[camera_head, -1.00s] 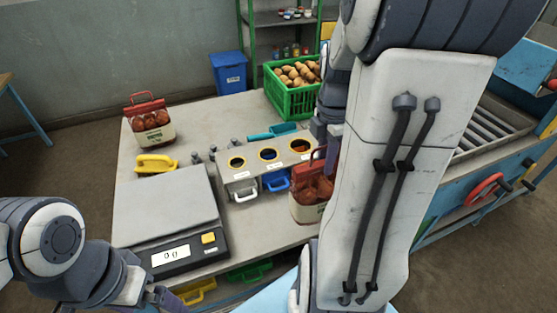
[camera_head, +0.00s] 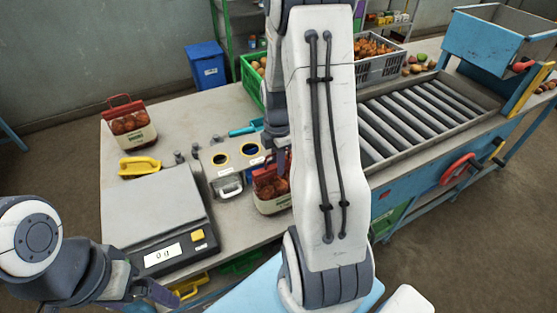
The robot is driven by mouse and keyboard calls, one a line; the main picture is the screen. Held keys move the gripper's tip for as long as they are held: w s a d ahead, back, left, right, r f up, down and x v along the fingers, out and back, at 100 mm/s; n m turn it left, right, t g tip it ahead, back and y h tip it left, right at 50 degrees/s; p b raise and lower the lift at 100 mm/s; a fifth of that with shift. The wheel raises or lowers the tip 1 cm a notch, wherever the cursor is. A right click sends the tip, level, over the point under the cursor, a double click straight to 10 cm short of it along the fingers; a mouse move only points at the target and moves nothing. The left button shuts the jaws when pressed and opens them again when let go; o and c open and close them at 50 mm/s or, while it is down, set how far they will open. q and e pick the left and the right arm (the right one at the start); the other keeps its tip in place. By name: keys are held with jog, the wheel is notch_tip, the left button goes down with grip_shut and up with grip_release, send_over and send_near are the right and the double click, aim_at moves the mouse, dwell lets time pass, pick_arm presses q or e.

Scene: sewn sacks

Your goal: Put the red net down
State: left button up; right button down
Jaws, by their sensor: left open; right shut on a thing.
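A red net (camera_head: 268,195) of brown-red produce with a pale label band and red handle is at the front right of the table (camera_head: 216,266). My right gripper (camera_head: 276,152) is shut on it at its top; my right arm hides most of the fingers and the net's right side. I cannot tell whether its base touches the table. A second, similar red net (camera_head: 131,126) stands upright at the table's back left. My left gripper (camera_head: 160,295) is open and empty at the lower left, partly cut off, in front of the scale.
A scale (camera_head: 155,210) reading 0 fills the table's left front. A box with round holes (camera_head: 222,168) stands beside the held net. A yellow sealer-like tool (camera_head: 140,166) lies behind the scale. A green crate (camera_head: 250,82) is at the back; a roller conveyor (camera_head: 425,110) is at right.

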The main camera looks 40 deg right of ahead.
jog(key=shift+f, duration=0.1)
jog(key=c, duration=0.7)
grip_release()
jog(key=shift+r, duration=0.6)
notch_tip(320, 180, up, 11)
jog(key=shift+r+b, duration=0.1)
jog(key=shift+b, duration=0.85)
